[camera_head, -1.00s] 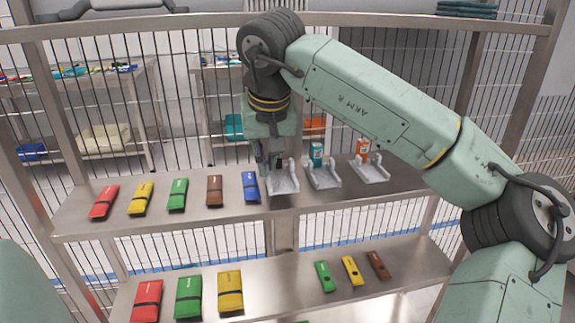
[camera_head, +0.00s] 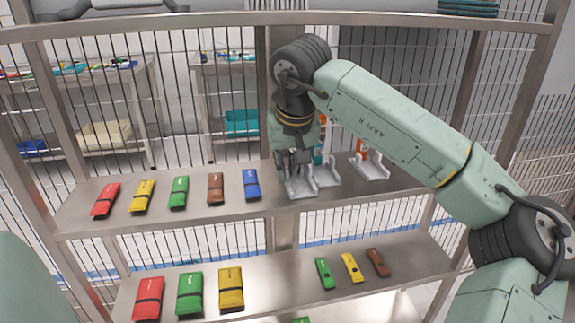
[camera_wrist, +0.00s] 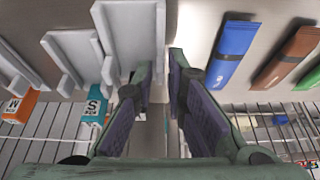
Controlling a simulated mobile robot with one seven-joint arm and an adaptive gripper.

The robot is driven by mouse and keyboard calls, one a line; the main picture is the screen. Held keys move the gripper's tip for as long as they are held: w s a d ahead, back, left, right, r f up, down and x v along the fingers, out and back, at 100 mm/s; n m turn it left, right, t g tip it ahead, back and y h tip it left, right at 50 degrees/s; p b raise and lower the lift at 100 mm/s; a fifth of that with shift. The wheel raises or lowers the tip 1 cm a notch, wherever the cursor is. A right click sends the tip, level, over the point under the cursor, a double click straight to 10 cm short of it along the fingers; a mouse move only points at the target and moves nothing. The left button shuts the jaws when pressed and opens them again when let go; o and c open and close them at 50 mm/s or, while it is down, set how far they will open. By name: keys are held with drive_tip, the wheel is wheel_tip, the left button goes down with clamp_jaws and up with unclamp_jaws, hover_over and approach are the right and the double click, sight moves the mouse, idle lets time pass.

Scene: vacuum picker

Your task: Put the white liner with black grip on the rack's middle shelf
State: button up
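I cannot make out a white liner with a black grip in either view. My gripper (camera_head: 297,165) is low over a pale grey-white tray (camera_head: 300,187) on the rack's upper visible shelf (camera_head: 232,207). In the wrist view, my gripper's fingers (camera_wrist: 161,66) stand a narrow gap apart. The tray's upright edge (camera_wrist: 160,38) is at the left fingertip; I cannot tell whether it is gripped.
Red, yellow, green, brown and blue (camera_head: 251,185) pouches lie left. The lower shelf (camera_head: 275,272) holds more pouches and small items. Rack posts and wire mesh enclose the back.

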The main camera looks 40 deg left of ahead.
drive_tip(key=shift+o, duration=1.2)
